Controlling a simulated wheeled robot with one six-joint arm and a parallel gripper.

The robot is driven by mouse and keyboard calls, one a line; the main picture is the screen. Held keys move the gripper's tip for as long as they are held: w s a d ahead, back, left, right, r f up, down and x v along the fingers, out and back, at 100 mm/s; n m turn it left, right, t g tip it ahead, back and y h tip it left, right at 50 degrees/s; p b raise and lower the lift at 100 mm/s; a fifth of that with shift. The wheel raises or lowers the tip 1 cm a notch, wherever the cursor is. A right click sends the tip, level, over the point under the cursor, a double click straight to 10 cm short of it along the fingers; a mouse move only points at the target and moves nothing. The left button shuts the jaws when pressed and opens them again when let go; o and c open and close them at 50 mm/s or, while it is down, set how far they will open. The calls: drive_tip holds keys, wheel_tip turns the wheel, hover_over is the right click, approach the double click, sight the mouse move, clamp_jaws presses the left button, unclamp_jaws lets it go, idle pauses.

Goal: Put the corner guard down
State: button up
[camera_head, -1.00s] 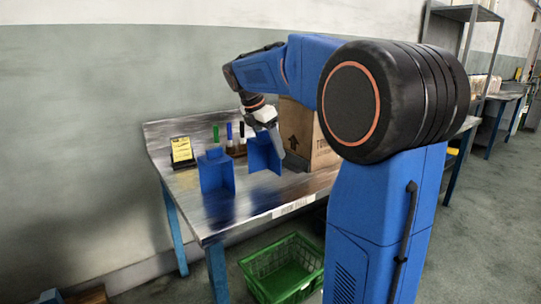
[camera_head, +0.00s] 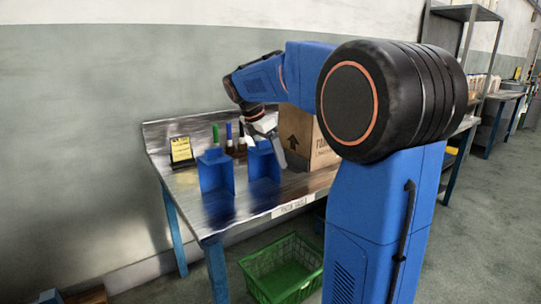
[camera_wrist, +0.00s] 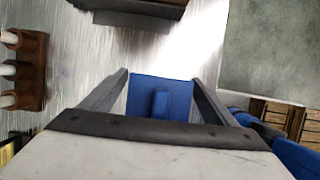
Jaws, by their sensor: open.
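Two blue corner guards stand upright on the metal table (camera_head: 185,182). The left one (camera_head: 216,176) stands apart from my gripper. The right one (camera_head: 263,166) is below my gripper (camera_head: 270,136) and appears to rest on the tabletop. In the wrist view, a blue corner guard (camera_wrist: 143,92) with a raised tab lies between the two dark fingers of my gripper (camera_wrist: 160,78). The fingers are spread, with the guard's blue face showing between them. Whether a finger touches it I cannot tell.
A cardboard box (camera_head: 322,150) stands close to the right of the right guard. Markers in a brown holder (camera_wrist: 30,70) and a yellow sign (camera_head: 181,149) stand toward the back. A green crate (camera_head: 283,270) is on the floor. The table's left front is clear.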

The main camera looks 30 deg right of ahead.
sight(259, 141)
drive_tip(key=v, duration=1.2)
drive_tip(key=shift+r, duration=0.15)
